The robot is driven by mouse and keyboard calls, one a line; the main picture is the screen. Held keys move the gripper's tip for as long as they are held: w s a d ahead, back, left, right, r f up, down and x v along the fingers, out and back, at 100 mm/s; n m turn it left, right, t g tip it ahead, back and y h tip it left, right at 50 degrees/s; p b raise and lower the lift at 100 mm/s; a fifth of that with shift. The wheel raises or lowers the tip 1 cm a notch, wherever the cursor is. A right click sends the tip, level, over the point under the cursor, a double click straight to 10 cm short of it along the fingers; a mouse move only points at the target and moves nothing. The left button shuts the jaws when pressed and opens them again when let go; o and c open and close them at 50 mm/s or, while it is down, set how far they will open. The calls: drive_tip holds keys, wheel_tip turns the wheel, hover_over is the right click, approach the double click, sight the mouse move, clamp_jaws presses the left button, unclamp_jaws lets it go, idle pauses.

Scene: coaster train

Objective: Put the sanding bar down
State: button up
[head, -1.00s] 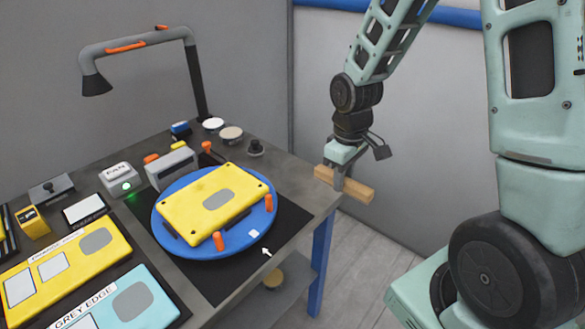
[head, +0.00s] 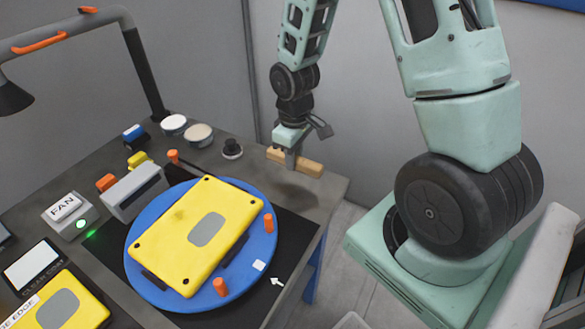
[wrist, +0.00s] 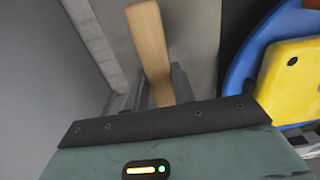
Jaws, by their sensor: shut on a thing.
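The sanding bar (head: 308,167) is a light wooden block in my gripper (head: 291,163), which is shut around its middle. In the head view the bar is above the right back part of the grey workbench (head: 318,186), with a dark shadow below it on the top. I cannot tell how large the gap under it is. In the wrist view the bar (wrist: 149,45) sticks out beyond the fingers of my gripper (wrist: 157,88), and its near end is hidden.
A blue turntable (head: 150,282) holds a yellow panel (head: 170,235) left of the bar. A black knob (head: 232,149), a tan disc (head: 199,134) and a white disc (head: 174,123) stand behind. A lamp (head: 146,75) rises at the back left. Bare bench lies around the bar.

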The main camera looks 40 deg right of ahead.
sight(294, 179)
drive_tip(key=shift+f, duration=2.25)
drive_tip(key=shift+f, duration=0.1)
drive_tip(key=o, duration=0.9)
